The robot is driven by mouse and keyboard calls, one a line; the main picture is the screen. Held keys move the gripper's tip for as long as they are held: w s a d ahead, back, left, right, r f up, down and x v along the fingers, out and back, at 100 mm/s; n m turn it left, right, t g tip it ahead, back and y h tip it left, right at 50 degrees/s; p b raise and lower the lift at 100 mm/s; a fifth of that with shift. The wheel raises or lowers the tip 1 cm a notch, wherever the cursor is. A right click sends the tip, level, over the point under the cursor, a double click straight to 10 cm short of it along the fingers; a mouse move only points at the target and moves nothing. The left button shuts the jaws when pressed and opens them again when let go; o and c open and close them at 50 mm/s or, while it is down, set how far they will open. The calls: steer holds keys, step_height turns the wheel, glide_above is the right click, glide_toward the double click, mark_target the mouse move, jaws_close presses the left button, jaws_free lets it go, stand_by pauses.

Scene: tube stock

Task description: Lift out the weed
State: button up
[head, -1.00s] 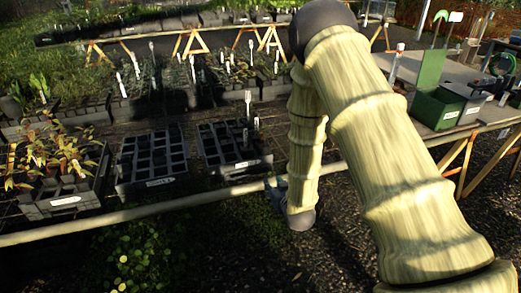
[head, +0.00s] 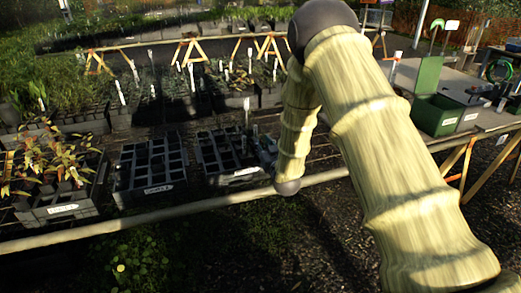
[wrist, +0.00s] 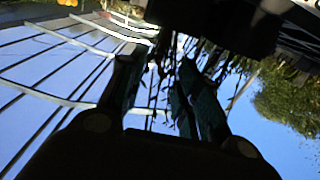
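My gripper (wrist: 157,75) shows in the wrist view with its two dark fingers apart. Thin dark strands hang between and behind the fingers; I cannot tell whether they are the weed or roots. In the head view the gripper is a small dark shape mostly hidden by my arm, at the right side of the right black cell tray (head: 243,178). Another black cell tray (head: 153,190) stands to its left. A tray of leafy, reddish seedlings (head: 62,211) stands at the far left. I cannot single out the weed in either view.
A pale rail (head: 150,220) runs along the front of the bench. A green box (head: 436,118) stands on the right-hand table. More plant trays with white labels fill the bench behind. In the wrist view a dark tray-like shape (wrist: 215,20) is close above the fingers.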

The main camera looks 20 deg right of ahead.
steer(key=shift+w+d+f+p, duration=0.15)
steer(key=shift+w+p, duration=0.3)
steer(key=shift+w, duration=1.75)
steer(key=shift+f, duration=0.1)
jaws_close()
